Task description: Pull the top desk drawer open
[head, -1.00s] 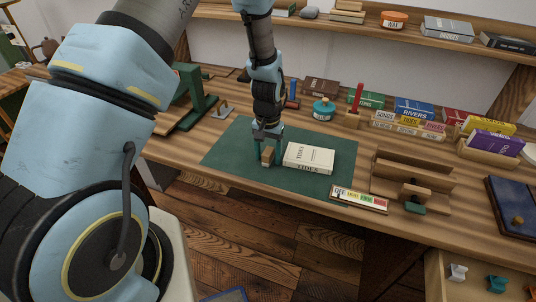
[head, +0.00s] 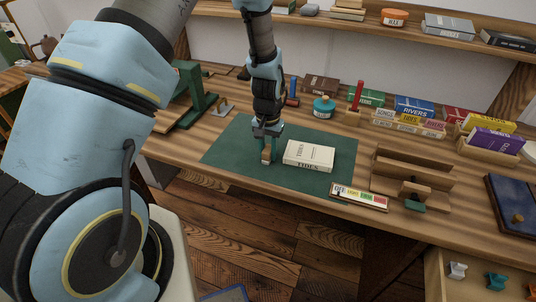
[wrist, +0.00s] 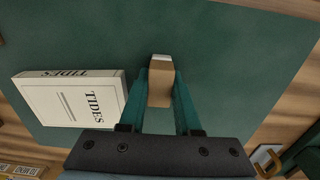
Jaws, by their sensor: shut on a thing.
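An open drawer (head: 436,280) shows at the lower right of the head view, below the desk top, with small white, teal and orange items inside. Its front and handle are out of view, and I cannot tell whether it is the top one. My gripper (head: 268,151) is over the green mat, left of the white TIDES book, away from the drawer. It is shut on a small wooden block (wrist: 160,86) with a pale end, between its teal fingers in the wrist view. I cannot tell whether the block touches the mat.
The TIDES book (head: 309,155) lies close right of my gripper on the green mat (head: 228,150). A labelled strip (head: 360,197) and a wooden rack (head: 410,172) stand farther right. Several books line the back. The mat's left part is clear.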

